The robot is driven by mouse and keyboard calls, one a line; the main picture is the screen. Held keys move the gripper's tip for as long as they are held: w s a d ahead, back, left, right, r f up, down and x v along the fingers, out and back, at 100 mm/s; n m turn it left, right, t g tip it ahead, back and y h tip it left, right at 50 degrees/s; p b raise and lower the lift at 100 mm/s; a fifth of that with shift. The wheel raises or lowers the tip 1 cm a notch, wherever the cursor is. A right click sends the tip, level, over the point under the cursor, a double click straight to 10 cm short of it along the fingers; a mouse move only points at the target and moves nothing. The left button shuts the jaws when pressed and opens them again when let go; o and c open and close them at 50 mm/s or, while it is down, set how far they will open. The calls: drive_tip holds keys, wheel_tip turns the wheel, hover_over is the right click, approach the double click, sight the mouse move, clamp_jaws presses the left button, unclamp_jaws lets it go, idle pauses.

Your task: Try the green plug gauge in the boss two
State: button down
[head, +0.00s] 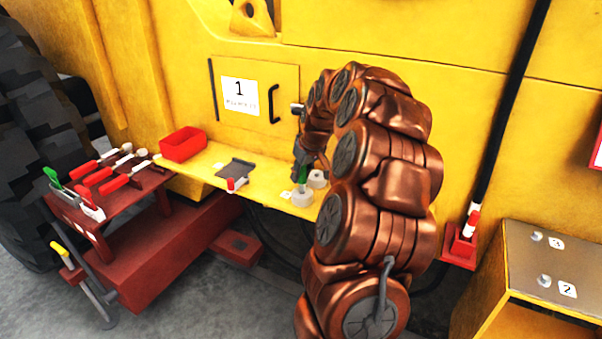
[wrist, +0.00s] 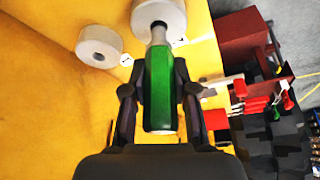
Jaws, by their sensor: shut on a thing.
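My gripper (wrist: 158,105) is shut on the green plug gauge (wrist: 158,90), its fingers on either side of the green handle. The gauge's grey end points at a round pale grey boss (wrist: 160,13) and overlaps its dark central hole in the wrist view. I cannot tell whether the end is inside the hole. A second pale grey boss (wrist: 99,45) with a hole is to the left. Small labels stand by the bosses, too small to read. In the head view, the green gauge (head: 302,175) is upright just above the nearer boss (head: 302,197), and the other boss (head: 318,179) is beside it.
The bosses stand on a yellow ledge (head: 262,190) with a red bin (head: 183,144), a dark grey plate (head: 236,168) and a small red-and-white item (head: 236,184). A red rack (head: 120,205) at left holds several red-handled tools. The yellow machine wall (head: 170,60) rises behind.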

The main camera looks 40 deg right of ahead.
drive_tip(key=shift+f+b, duration=1)
drive_tip(key=shift+f, duration=0.65)
idle(2.5)
drive_tip(key=c, duration=0.8)
unclamp_jaws()
drive_tip(key=shift+c, duration=0.2)
drive_tip(key=shift+r, duration=0.1)
drive_tip(key=d+v, duration=0.1)
drive_tip(key=v, duration=1.1)
wheel_tip(320, 180, up, 12)
drive_tip(key=p, duration=0.5)
hover_over(301, 181)
drive_tip(key=s, duration=0.3)
drive_tip(key=shift+d, duration=0.25)
